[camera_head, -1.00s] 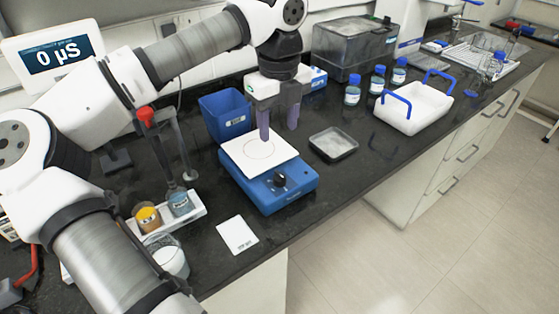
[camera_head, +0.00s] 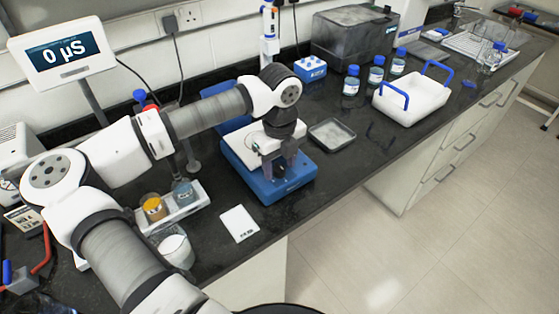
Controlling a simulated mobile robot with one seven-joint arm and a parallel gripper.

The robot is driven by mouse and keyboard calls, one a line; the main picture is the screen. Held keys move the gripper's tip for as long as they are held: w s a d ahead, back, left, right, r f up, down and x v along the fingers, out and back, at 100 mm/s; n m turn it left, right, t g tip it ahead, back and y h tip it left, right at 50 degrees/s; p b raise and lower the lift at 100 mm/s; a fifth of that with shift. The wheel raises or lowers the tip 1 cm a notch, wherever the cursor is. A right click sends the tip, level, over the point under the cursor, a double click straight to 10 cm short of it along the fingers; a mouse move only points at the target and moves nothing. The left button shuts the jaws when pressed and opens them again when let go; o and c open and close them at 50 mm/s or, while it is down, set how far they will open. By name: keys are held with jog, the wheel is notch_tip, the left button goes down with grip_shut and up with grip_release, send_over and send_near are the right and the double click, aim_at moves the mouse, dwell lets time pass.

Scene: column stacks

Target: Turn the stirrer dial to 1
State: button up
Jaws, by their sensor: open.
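The blue stirrer (camera_head: 303,178) with a white square top plate (camera_head: 236,146) stands on the black bench. Its dark dial is on the front face, and my gripper (camera_head: 279,171) now covers most of it. My gripper points down at the front of the stirrer, with its two purple-grey fingers apart, one to each side of the dial area. Whether the fingers touch the dial cannot be told. The dial's pointer and scale marks cannot be read.
A white card (camera_head: 239,223) lies in front of the stirrer, and a shallow grey dish (camera_head: 332,134) is to its right. A white holder with small jars (camera_head: 184,192) is at left. A blue bin (camera_head: 222,92) is partly hidden behind my arm. Blue-capped bottles (camera_head: 375,74) and a white carrier (camera_head: 412,101) stand farther right.

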jog(key=c, duration=1)
jog(key=shift+f+b, duration=0.1)
jog(key=shift+b, duration=0.4)
jog(key=m+b, duration=0.2)
jog(key=b, duration=0.1)
jog(key=shift+f, duration=0.15)
jog(key=m+b, duration=0.2)
jog(key=b, duration=0.1)
jog(key=shift+m, duration=0.4)
jog(key=m+b, duration=0.3)
jog(key=m, duration=0.1)
jog(key=shift+b, duration=0.4)
jog(key=shift+r+m+b, duration=0.15)
jog(key=shift+m+b, duration=0.4)
jog(key=shift+m, duration=0.7)
jog(key=shift+r+m+b, duration=0.15)
jog(key=shift+m+b, duration=0.35)
jog(key=shift+m, duration=0.75)
